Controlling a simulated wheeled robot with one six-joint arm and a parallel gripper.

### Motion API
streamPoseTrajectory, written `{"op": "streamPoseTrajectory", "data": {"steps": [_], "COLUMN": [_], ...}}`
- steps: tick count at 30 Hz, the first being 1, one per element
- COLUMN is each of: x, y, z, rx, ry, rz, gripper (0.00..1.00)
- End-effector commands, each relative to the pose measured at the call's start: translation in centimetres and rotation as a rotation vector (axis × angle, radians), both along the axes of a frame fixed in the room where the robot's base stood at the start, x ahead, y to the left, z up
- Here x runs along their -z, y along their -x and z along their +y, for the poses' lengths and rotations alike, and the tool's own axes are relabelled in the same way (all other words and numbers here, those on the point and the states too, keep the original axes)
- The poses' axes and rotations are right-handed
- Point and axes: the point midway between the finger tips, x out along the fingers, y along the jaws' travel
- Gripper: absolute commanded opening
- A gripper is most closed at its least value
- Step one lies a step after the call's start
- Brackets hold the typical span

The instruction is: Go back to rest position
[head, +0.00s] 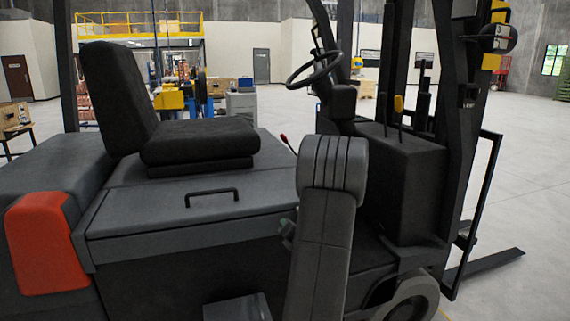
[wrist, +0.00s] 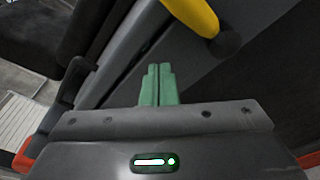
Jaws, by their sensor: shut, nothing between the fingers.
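My gripper (wrist: 158,84) shows in the wrist view with its two green fingers together and nothing between them. In the head view my arm rises in front of a forklift (head: 190,215), at the right of its seat. My gripper is mostly hidden behind the arm there; a small greenish part shows at the arm's left edge. The wrist view shows dark grey surfaces close around the fingers. No copper tube can be made out in either view.
The forklift's black seat (head: 115,95), steering wheel (head: 314,70) and mast (head: 462,120) stand close to my arm. A yellow bar (wrist: 192,14) lies beyond the fingers in the wrist view. Open grey floor (head: 535,190) shows at the right.

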Motion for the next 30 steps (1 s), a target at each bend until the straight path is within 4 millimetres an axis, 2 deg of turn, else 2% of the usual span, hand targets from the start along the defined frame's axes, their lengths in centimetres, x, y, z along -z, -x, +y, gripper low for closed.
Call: {"op": "streamPoseTrajectory", "data": {"steps": [3, 15, 22, 30], "x": [1.0, 3.0, 3.3, 3.3], "y": [-0.5, -0.3, -0.3, -0.3], "z": [1.1, 1.4, 1.4, 1.4], "rx": [-0.004, -0.003, -0.002, -0.002], "ry": [0.083, 0.362, 0.437, 0.447], "rz": [-0.024, -0.114, -0.138, -0.141], "gripper": [0.0, 0.0, 0.0, 0.0]}}
